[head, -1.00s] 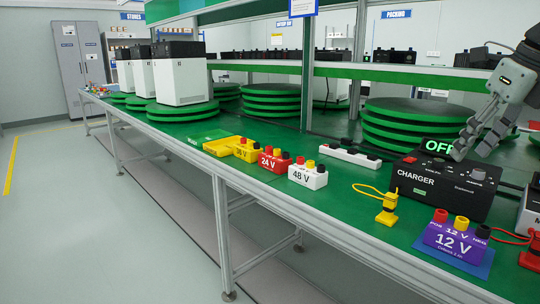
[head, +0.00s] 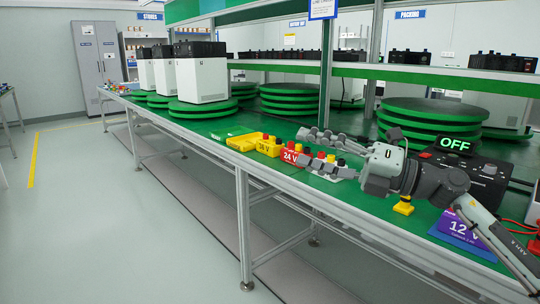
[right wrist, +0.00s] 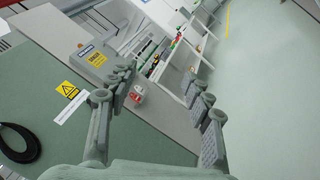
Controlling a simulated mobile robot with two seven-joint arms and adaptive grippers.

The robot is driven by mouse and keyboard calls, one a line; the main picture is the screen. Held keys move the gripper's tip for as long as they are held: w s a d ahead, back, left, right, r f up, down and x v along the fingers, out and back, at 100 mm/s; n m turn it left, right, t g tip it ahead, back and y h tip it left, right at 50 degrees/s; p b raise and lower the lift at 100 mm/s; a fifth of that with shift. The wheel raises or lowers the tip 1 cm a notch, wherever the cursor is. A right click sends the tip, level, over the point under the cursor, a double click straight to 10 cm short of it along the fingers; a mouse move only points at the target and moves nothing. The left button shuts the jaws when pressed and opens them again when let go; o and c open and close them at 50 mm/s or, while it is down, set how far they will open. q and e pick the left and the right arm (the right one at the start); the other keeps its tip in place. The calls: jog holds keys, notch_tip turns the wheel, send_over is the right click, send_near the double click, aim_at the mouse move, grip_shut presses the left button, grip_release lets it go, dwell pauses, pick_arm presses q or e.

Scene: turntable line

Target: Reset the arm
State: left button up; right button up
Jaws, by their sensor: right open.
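My right arm reaches in from the lower right over the green bench (head: 225,127). My right gripper (head: 310,150) is open with its fingers pointing left, in front of the 24 V red block (head: 289,156) and the white block beside it, partly hiding them. I cannot tell whether it touches them. In the right wrist view the two fingers of the gripper (right wrist: 160,85) are spread apart with nothing between them. My left gripper is not in view.
A black charger (head: 485,168) with an OFF display stands behind my arm, partly covered. A purple 12 V block (head: 458,228) and a yellow connector (head: 403,207) are close to the arm. Stacked green turntables (head: 430,115) stand behind. The floor at left is clear.

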jog(key=w+d+f+m+t+h, duration=0.5)
jog(key=d+f+m+t+h, duration=0.6)
jog(key=m, duration=0.9)
jog(key=s+d+f+m+g+h, duration=0.1)
jog(key=s+d+f+m+h, duration=0.2)
jog(key=f, duration=0.5)
jog(key=s+d+f+m+g+h, duration=0.1)
jog(key=d+f+m+g+h, duration=0.15)
jog(key=f+m+h, duration=0.5)
jog(key=s+d+f+m+g+y, duration=0.1)
jog(key=s+d+f+g, duration=0.15)
jog(key=s+f, duration=0.45)
jog(key=s+d+f+m+g, duration=0.1)
jog(key=s+f+g, duration=0.25)
jog(key=f, duration=0.65)
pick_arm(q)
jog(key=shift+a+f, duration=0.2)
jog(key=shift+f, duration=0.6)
pick_arm(e)
jog(key=s+f+m+g, duration=0.1)
jog(key=s+f+g, duration=0.2)
jog(key=s, duration=0.7)
jog(key=s+a+f+m+g+y, duration=0.1)
jog(key=s+f+g, duration=0.2)
jog(key=s+f, duration=0.5)
jog(key=shift+s, duration=1)
